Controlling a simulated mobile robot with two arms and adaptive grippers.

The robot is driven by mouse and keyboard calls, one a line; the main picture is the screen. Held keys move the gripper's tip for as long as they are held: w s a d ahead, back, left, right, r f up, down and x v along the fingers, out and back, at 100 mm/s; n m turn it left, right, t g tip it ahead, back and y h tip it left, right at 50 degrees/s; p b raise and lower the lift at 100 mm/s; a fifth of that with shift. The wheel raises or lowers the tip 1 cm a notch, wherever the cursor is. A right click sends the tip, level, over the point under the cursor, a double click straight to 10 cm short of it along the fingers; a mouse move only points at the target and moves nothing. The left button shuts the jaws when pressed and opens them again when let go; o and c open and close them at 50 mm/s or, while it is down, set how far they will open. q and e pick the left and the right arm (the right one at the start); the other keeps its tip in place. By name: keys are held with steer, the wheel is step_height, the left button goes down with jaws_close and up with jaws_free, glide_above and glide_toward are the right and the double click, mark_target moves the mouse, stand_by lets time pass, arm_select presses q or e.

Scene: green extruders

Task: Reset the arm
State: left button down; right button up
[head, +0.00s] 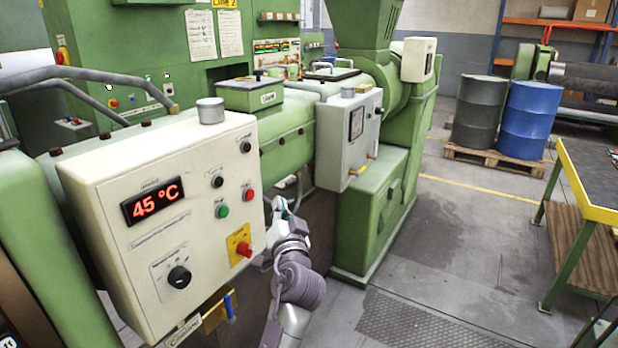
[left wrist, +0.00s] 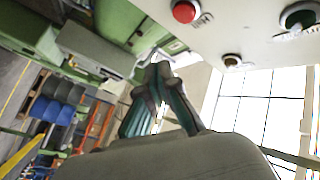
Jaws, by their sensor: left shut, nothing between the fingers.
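My left arm comes up from the bottom in the head view, just right of the cream control box (head: 170,235). My left gripper (head: 276,212) is at the box's right edge, partly hidden by it, and is shut and empty. In the left wrist view the gripper fingers (left wrist: 158,85) are together with nothing between them, and the box's underlit face with a red button (left wrist: 185,11) is close above. I cannot tell whether the gripper touches the box. My right gripper is out of view.
The cream box has a red "45 °C" display (head: 153,202), a black knob (head: 179,277) and a red stop button (head: 243,249). A second grey box (head: 348,140) is on the green extruder (head: 375,215). Drums (head: 527,118) and a workbench (head: 590,185) stand right, with clear floor between.

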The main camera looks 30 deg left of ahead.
arm_select(q)
steer(key=w+d+f+m+g+h, duration=0.1)
steer(key=d+f+m+h, duration=0.15)
steer(key=f, duration=0.95)
steer(key=w+d+f+m+g+h, duration=0.15)
steer(key=d+f+h, duration=0.25)
steer(key=f, duration=0.8)
steer(key=s+d+f+g+h, duration=0.1)
steer(key=s+d+f, duration=0.15)
steer(key=f, duration=0.55)
steer(key=s+d+f+m+g+h+b, duration=0.1)
steer(key=s+f, duration=0.3)
steer(key=f, duration=0.3)
steer(key=s+d+f+g+h, duration=0.15)
steer(key=s+f, duration=0.25)
steer(key=f, duration=0.4)
steer(key=s+d+f+g+h, duration=0.2)
steer(key=s+f+g, duration=0.2)
steer(key=s+f, duration=1.4)
steer(key=s+f+n+g, duration=0.1)
steer(key=s+f+g, duration=0.1)
steer(key=s, duration=1.1)
steer(key=s+a+f+n+g, duration=0.1)
steer(key=s+f, duration=0.4)
steer(key=s, duration=0.8)
steer(key=shift+a+f+g+h+b, duration=0.2)
steer(key=shift+g+h+b, duration=0.1)
steer(key=shift+g+b, duration=0.15)
steer(key=shift+r, duration=0.1)
